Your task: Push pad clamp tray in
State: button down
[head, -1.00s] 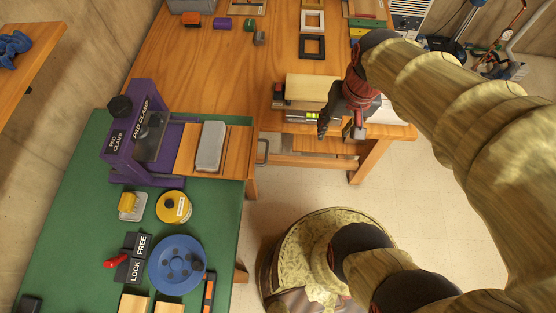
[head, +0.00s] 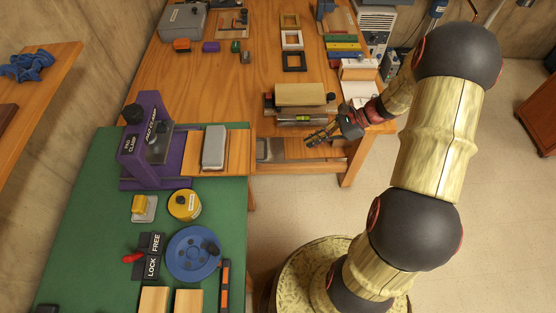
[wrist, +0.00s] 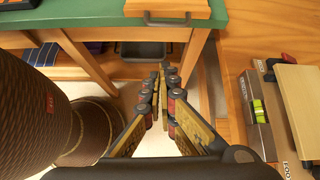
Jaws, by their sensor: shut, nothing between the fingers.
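The purple pad clamp (head: 128,150) stands on the green bench top at the left in the head view. Its wooden tray (head: 238,152) sticks out to the right, with a grey block (head: 214,147) lying on it. The tray's front end (wrist: 168,7) shows at the top of the wrist view, with a metal handle (wrist: 166,20) on it. My gripper (head: 310,141) is right of the tray, apart from it, fingers pointing left. In the wrist view my gripper (wrist: 161,75) has its fingertips together, empty, with a clear gap to the handle.
A wooden bench (head: 215,75) holds a spirit level (head: 300,119) and a wood-topped block (head: 300,94) close to my gripper. A dark bin (wrist: 145,50) sits beneath the green bench. A yellow tin (head: 184,205) and a blue wheel (head: 192,254) stand near the clamp.

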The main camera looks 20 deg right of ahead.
aim_at(224, 152)
jog(key=a+r+b+x, duration=0.2)
jog(key=b+x, duration=0.2)
jog(key=x, duration=0.8)
jog(key=shift+w+a+m, duration=0.25)
jog(key=shift+w+m, duration=0.05)
jog(key=shift+a, duration=0.15)
jog(key=w+a, duration=0.2)
jog(key=a, duration=0.4)
jog(key=w+a, duration=0.2)
jog(key=a, duration=0.5)
jog(key=w+a+p, duration=0.1)
jog(key=w+a, duration=0.1)
jog(key=a, duration=0.4)
jog(key=shift+w+a, duration=0.4)
jog(key=shift+a, duration=0.2)
